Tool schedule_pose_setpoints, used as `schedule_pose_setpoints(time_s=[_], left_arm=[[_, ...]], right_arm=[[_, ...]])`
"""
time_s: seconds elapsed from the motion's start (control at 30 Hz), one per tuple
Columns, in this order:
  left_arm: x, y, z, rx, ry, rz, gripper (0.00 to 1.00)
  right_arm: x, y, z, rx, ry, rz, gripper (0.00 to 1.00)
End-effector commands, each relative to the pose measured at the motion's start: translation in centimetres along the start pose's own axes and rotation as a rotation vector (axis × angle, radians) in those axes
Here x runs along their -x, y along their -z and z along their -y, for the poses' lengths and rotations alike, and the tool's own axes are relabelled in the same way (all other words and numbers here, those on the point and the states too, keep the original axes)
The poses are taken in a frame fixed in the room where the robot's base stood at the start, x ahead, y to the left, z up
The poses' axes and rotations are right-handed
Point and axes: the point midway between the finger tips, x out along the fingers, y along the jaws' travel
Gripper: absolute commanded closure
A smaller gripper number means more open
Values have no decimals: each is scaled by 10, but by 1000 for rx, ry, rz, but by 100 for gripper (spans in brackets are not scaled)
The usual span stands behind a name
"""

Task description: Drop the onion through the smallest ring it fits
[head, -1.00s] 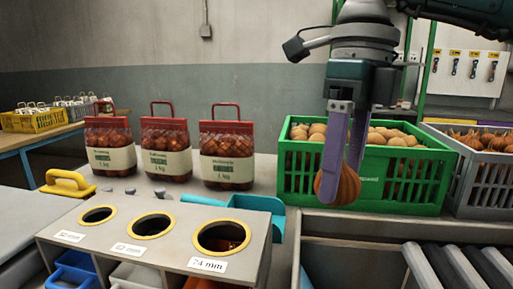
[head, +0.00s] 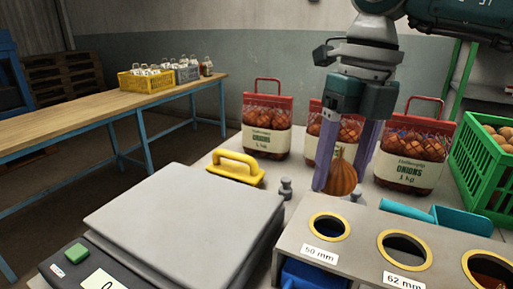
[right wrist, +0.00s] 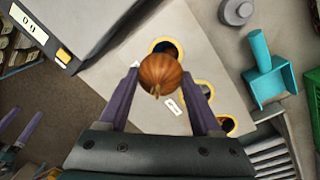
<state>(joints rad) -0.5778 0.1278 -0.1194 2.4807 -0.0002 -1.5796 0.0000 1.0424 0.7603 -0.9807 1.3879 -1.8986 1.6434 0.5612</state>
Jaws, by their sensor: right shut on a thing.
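My right gripper (head: 342,180) is shut on a brown onion (head: 343,178), held in the air above the sorting box (head: 362,240). The box top has three yellow-rimmed rings: the 50 mm ring (head: 329,239), the 62 mm ring (head: 379,249) and a third, larger ring (head: 465,266) cut by the picture edge. In the right wrist view the onion (right wrist: 160,72) hangs between the purple fingers and partly covers the ring nearest the scale (right wrist: 153,45). My left gripper (right wrist: 24,114) shows at the lower left there, its fingers apart.
A scale (head: 185,215) stands left of the box, with a yellow handle (head: 238,166) behind it. Three onion bags (head: 265,140) stand behind. A teal scoop (head: 462,222) lies behind the box; a green crate (head: 480,170) is at right. Small weights (head: 286,188) stand near the box.

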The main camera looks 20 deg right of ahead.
Motion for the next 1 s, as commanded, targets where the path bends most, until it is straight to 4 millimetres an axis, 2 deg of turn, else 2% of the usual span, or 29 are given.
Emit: schedule_pose_setpoints(time_s=[0.27,0.7,1.0], left_arm=[[-13,-6,-1,0,-2,4,14],[-49,-17,-6,11,-11,4,14],[-53,-18,-6,11,-10,3,14]], right_arm=[[-16,0,1,-1,0,0,91],[-60,0,6,0,0,0,91],[-66,0,6,0,0,0,91]])
